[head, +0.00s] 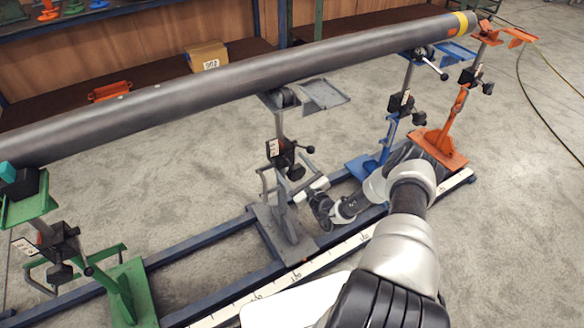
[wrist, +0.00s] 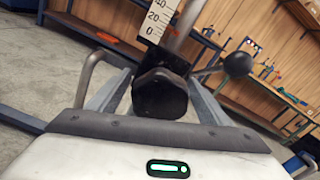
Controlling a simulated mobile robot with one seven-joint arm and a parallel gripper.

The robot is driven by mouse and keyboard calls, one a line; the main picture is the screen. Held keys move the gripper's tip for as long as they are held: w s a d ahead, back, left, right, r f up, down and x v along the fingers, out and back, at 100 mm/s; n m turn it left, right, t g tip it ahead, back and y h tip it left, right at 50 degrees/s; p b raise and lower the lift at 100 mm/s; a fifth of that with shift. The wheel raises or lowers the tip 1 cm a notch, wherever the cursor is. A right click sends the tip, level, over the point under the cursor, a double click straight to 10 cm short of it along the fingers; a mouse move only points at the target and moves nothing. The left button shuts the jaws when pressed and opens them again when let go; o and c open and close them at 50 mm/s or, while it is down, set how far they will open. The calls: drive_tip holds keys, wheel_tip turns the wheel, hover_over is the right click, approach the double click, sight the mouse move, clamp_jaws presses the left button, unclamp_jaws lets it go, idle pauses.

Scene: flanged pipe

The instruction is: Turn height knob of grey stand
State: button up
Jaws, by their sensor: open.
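The grey stand (head: 281,190) stands under the middle of the pipe (head: 235,75). Its dark height knob (head: 296,172) is on the post, below a ball-ended lever (head: 309,150). In the wrist view the knob (wrist: 160,97) is centred just ahead of my gripper, with the scale plate (wrist: 157,20) above it and the lever's black ball (wrist: 238,64) to the upper right. My gripper (head: 308,190) is low beside the post in the head view.
A green stand (head: 125,290), a blue stand (head: 385,150) and an orange stand (head: 445,135) also stand along the pipe. Blue floor rails (head: 215,240) and a white ruler strip (head: 318,262) run beneath. A cardboard box (head: 207,56) is on the shelf behind.

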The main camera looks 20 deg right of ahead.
sight(298, 175)
drive_tip(key=s+d+p, duration=0.2)
drive_tip(key=s+d, duration=0.1)
drive_tip(key=s, duration=1.4)
drive_tip(key=shift+d+p, duration=0.2)
drive_tip(key=shift+p, duration=0.1)
drive_tip(key=w+a+n+b, duration=0.1)
drive_tip(key=w+n, duration=0.3)
drive_tip(key=n, duration=0.6)
drive_tip(key=w+n+b, duration=0.4)
drive_tip(key=w+n, duration=0.1)
drive_tip(key=n, duration=0.6)
drive_tip(key=w+a+n+b, duration=0.1)
drive_tip(key=w+n+b, duration=0.2)
drive_tip(key=n, duration=0.8)
drive_tip(key=shift+w+a, duration=0.3)
drive_tip(key=shift+w, duration=0.45)
